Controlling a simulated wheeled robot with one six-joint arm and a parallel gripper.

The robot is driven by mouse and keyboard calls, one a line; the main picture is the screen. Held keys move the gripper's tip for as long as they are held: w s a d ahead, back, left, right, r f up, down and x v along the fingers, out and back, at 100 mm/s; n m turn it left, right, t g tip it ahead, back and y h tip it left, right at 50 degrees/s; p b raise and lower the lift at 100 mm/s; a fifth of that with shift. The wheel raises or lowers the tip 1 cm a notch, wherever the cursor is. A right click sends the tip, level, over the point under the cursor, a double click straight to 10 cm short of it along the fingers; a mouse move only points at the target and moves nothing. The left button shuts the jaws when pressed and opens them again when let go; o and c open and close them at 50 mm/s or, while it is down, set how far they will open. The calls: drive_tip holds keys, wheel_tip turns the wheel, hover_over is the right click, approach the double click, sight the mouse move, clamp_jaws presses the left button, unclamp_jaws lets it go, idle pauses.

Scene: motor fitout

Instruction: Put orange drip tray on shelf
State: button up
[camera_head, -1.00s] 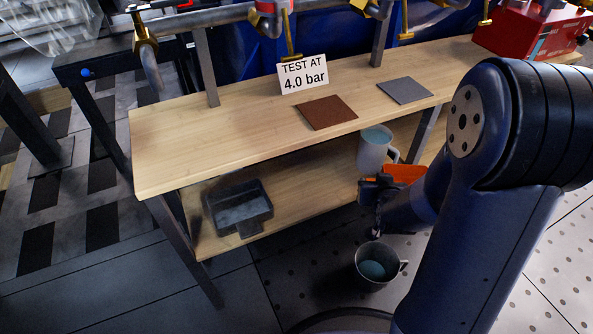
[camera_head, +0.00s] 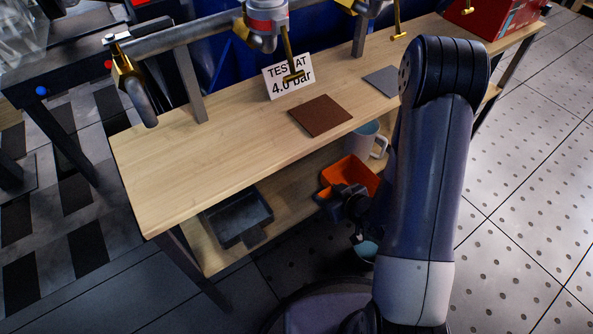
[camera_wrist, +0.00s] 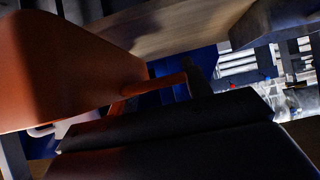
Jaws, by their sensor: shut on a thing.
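The orange drip tray (camera_head: 352,172) is at the front edge of the lower shelf (camera_head: 290,197), in front of the white mug, in the head view. My gripper (camera_head: 340,197) is shut on it from the front side. In the wrist view the orange tray (camera_wrist: 70,60) fills the upper left, and its handle-like part reaches to the dark jaws (camera_wrist: 190,115). Whether the tray touches the shelf cannot be told. My arm hides part of the shelf's right side.
A dark grey tray (camera_head: 238,218) sits on the shelf's left part. The bench top (camera_head: 190,150) overhangs the shelf. Shelf room shows between the two trays.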

drive_tip(key=w+a, duration=0.2)
drive_tip(key=w, duration=0.2)
drive_tip(key=w+a+b, duration=0.1)
drive_tip(key=w+a, duration=0.2)
drive_tip(key=w, duration=0.1)
drive_tip(key=w+a, duration=0.3)
drive_tip(key=w, duration=0.1)
drive_tip(key=shift+b, duration=0.35)
drive_tip(key=shift+f+b, duration=0.95)
drive_tip(key=shift+f, duration=0.75)
drive_tip(key=shift+f, duration=0.2)
drive_tip(key=o, duration=1.5)
drive_tip(key=shift+s+d+r, duration=0.1)
drive_tip(key=shift+s+r, duration=0.05)
drive_tip(key=shift+r, duration=0.2)
drive_tip(key=p+v, duration=0.3)
drive_tip(key=v, duration=0.8)
drive_tip(key=shift+s+d+r, duration=0.1)
drive_tip(key=shift+s+d, duration=0.05)
drive_tip(key=shift+s, duration=0.15)
